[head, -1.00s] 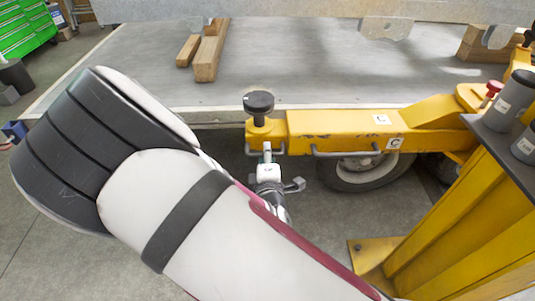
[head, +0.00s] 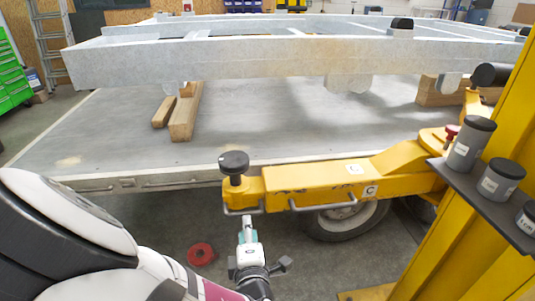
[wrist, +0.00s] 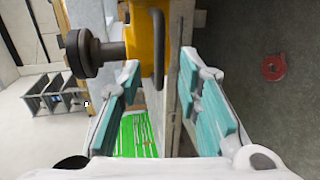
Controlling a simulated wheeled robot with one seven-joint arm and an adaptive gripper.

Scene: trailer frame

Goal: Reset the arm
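My gripper (head: 247,228) is in front of the yellow lift arm (head: 310,187) in the head view, below its black round pad (head: 234,163). In the wrist view my gripper (wrist: 160,95) shows two teal-padded fingers spread apart, with nothing held between them. The black pad (wrist: 84,54) and the yellow arm with its dark handle (wrist: 158,45) show beyond the fingers there. My white and black arm fills the lower left of the head view. I cannot tell the exact gap between my gripper and the lift arm.
A grey trailer frame (head: 200,62) rests above the platform (head: 110,125), with wooden blocks (head: 184,118) on it. A yellow post with a shelf (head: 470,185) of grey cylinders stands at right. A red ring (head: 201,254) lies on the floor, also in the wrist view (wrist: 274,67).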

